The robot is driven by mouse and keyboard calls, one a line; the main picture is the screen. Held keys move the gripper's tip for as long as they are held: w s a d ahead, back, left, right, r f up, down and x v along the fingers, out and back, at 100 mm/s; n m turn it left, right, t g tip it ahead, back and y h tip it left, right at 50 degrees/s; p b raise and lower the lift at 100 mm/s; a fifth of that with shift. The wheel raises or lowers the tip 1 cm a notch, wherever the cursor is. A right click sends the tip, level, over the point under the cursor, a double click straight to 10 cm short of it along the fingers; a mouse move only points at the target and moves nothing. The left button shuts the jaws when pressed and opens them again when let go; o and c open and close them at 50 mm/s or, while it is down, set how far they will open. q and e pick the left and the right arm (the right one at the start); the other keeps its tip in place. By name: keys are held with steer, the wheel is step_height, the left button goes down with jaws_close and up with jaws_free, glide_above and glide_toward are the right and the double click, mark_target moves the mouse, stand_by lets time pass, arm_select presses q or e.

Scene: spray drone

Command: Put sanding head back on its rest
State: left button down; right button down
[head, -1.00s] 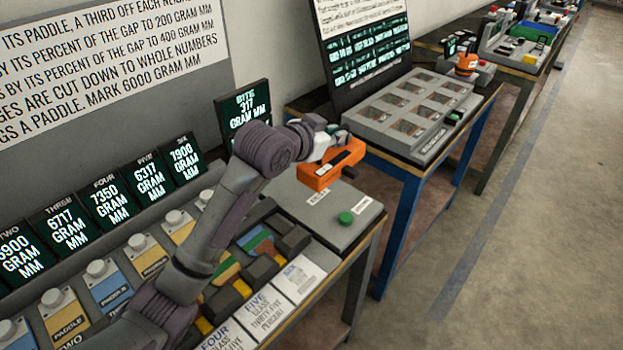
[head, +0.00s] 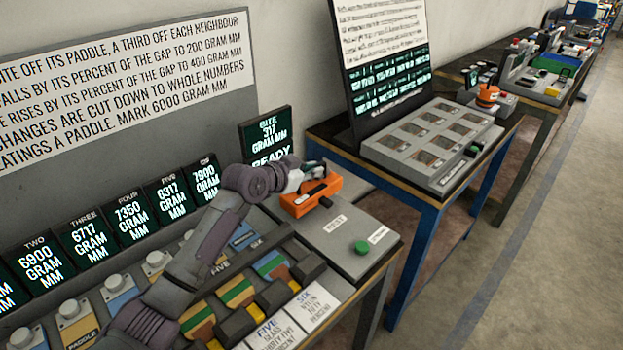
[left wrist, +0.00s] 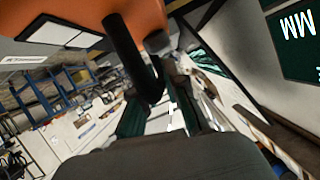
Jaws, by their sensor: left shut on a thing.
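The orange sanding head (head: 316,197) is held in my left gripper (head: 300,181) at the back left of the flat grey box. The gripper is shut on it. In the left wrist view the sanding head (left wrist: 150,18) fills the top, with a black stub hanging beside the fingers. The grey box (head: 355,258) carries a label that seems to read REST and a green button (head: 361,247). I cannot tell whether the sanding head touches the box or hangs above it. My right gripper is out of view.
A dark BITE screen (head: 266,135) stands just behind the sanding head. Paddles (head: 238,292) with coloured stripes lie in a row left of the box. A blue-legged table (head: 419,245) with a grey tray stands to the right. The floor at right is clear.

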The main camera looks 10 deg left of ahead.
mark_target(323, 177)
arm_select(q)
step_height(323, 177, down, 2)
steer(key=shift+f, duration=0.35)
steer(key=shift+f, duration=0.1)
steer(key=c, duration=1.2)
jaws_free()
steer(key=shift+s+f, duration=0.1)
steer(key=v, duration=1.2)
steer(key=shift+b, duration=0.35)
